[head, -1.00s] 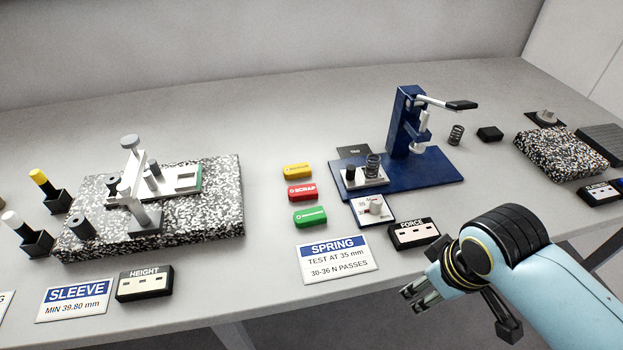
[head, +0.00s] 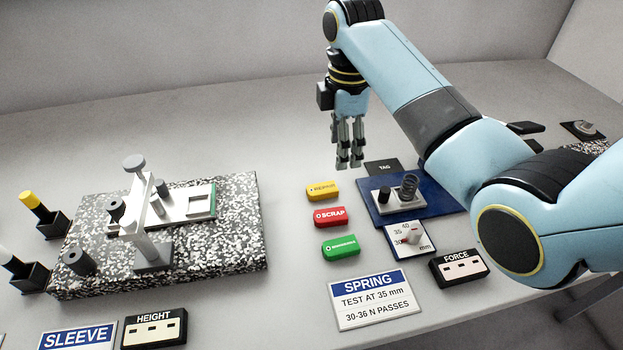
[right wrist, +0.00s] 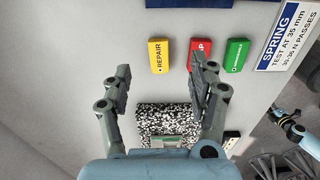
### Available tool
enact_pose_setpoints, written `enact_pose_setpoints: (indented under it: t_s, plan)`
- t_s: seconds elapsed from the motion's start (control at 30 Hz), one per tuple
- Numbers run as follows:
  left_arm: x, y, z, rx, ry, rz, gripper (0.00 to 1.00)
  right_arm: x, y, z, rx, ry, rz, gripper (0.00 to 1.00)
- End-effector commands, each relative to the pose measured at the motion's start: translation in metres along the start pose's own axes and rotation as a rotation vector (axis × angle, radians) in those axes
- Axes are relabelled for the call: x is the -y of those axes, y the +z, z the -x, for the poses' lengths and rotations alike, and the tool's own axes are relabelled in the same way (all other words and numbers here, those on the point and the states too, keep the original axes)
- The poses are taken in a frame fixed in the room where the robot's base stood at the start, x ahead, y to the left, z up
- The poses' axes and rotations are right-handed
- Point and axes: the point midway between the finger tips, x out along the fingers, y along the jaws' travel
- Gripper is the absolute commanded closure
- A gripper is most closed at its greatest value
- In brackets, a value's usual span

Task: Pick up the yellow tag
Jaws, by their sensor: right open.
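The yellow tag (head: 322,191), marked REPAIR, lies flat on the grey table at the back of a row of three tags. It also shows in the right wrist view (right wrist: 158,56), beyond and between my open fingertips. My right gripper (head: 349,165) points down above the table, behind the yellow tag in the head view, apart from it. In the right wrist view the right gripper (right wrist: 163,78) is open and empty. My left gripper is not clearly in the head view.
A red SCRAP tag (head: 331,216) and a green tag (head: 341,246) lie in front of the yellow one. A dark TAG pad (head: 383,167) and the blue spring press base (head: 440,198) are to the right. A speckled block (head: 225,255) is at left.

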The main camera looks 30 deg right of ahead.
Motion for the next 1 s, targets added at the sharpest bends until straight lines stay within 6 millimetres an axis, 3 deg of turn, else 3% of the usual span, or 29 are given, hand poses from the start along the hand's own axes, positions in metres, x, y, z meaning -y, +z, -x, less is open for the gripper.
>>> enact_pose_setpoints:
  t_s: [0.17, 0.3, 0.47, 0.8, 1.0]
  plan:
    - [0.0, 0.003, 0.0, 0.004, 0.0, 0.0, 0.6, -0.004, -0.002, -0.017, -0.001, -0.016, 0.038, 0.4]
    - [0.0, 0.014, 0.0, 0.019, 0.001, -0.001, 0.6, -0.004, -0.002, -0.04, 0.0, -0.014, 0.036, 0.4]
    - [-0.001, 0.024, 0.001, 0.036, 0.001, -0.001, 0.6, -0.004, -0.002, -0.054, 0.0, -0.011, 0.035, 0.4]
    - [-0.001, 0.009, 0.001, 0.012, 0.001, 0.0, 0.6, -0.003, -0.008, -0.1, -0.001, -0.01, 0.034, 0.4]
    - [-0.001, 0.007, 0.001, 0.009, 0.001, 0.0, 0.6, -0.003, -0.008, -0.105, -0.001, -0.008, 0.034, 0.4]
